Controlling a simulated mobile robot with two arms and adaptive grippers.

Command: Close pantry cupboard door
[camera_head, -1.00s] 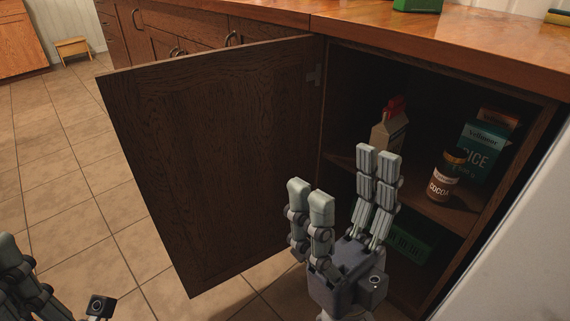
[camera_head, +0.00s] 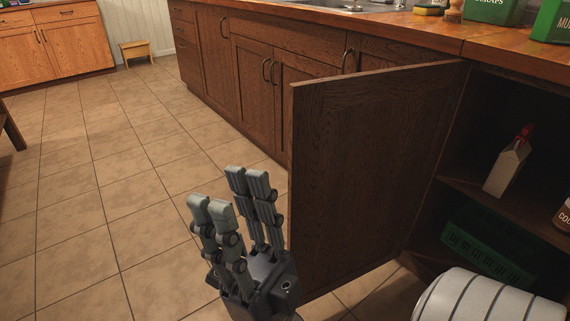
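The pantry cupboard door (camera_head: 370,170) is a dark brown wooden panel. It stands wide open, swung out from the left side of the cupboard opening, with its inner face showing. Its free edge is near the picture's middle. My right gripper (camera_head: 230,190) is at the lower left of the door, by the lower part of the free edge. Its fingers point up and are spread apart with nothing between them. I cannot tell whether it touches the door. My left gripper is not in view.
The wooden countertop (camera_head: 425,27) runs above, with closed cabinets (camera_head: 255,88) to the left. A stool (camera_head: 136,47) stands far back.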

